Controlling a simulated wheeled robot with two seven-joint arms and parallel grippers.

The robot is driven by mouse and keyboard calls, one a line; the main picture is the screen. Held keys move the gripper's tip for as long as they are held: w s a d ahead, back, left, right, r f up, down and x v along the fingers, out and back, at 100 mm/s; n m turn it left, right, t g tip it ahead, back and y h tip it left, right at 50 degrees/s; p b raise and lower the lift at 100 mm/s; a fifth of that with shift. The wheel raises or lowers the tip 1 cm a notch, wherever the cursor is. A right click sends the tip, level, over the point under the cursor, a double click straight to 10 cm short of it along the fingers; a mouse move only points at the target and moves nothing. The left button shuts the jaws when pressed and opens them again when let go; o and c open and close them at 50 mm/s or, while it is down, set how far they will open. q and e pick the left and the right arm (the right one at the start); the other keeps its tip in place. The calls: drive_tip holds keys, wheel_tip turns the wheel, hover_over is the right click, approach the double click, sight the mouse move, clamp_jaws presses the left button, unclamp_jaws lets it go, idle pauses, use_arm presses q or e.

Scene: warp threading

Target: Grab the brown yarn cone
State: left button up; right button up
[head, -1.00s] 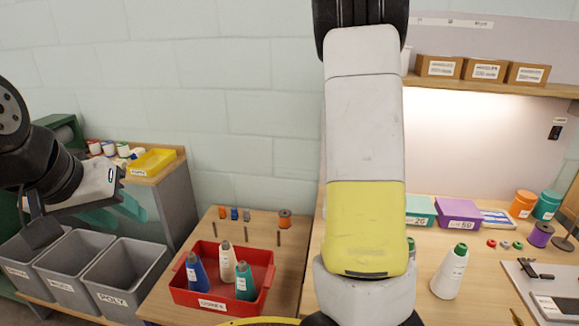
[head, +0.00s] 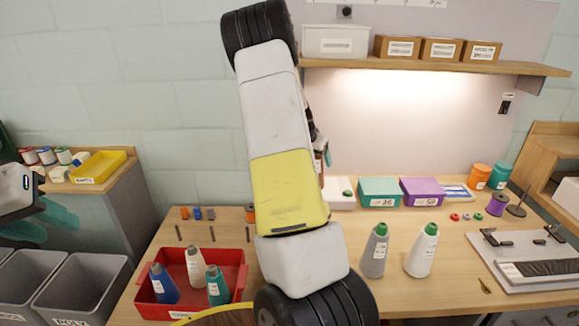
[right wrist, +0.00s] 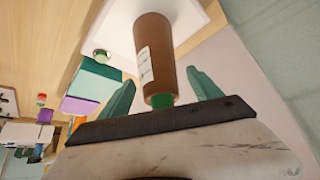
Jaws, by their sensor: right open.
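The brown yarn cone (right wrist: 155,52) shows in the right wrist view with a white label and a green tip. It stands on a white surface. My right gripper (right wrist: 163,91) is open, with its green fingers on either side of the cone's tip end; I see no contact. In the head view my right arm hides most of the cone and right gripper. My left gripper (head: 42,218) is at the left edge, partly cut off, with its teal fingers apart and nothing between them.
Grey (head: 374,250) and white (head: 421,250) cones with green tips stand on the table. A red tray (head: 238,282) holds several cones. Teal (head: 379,192) and purple (head: 422,191) boxes are behind. A shelf (head: 440,66) runs above.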

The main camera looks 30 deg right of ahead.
clamp_jaws()
idle(0.3)
drive_tip(key=shift+r, duration=0.2)
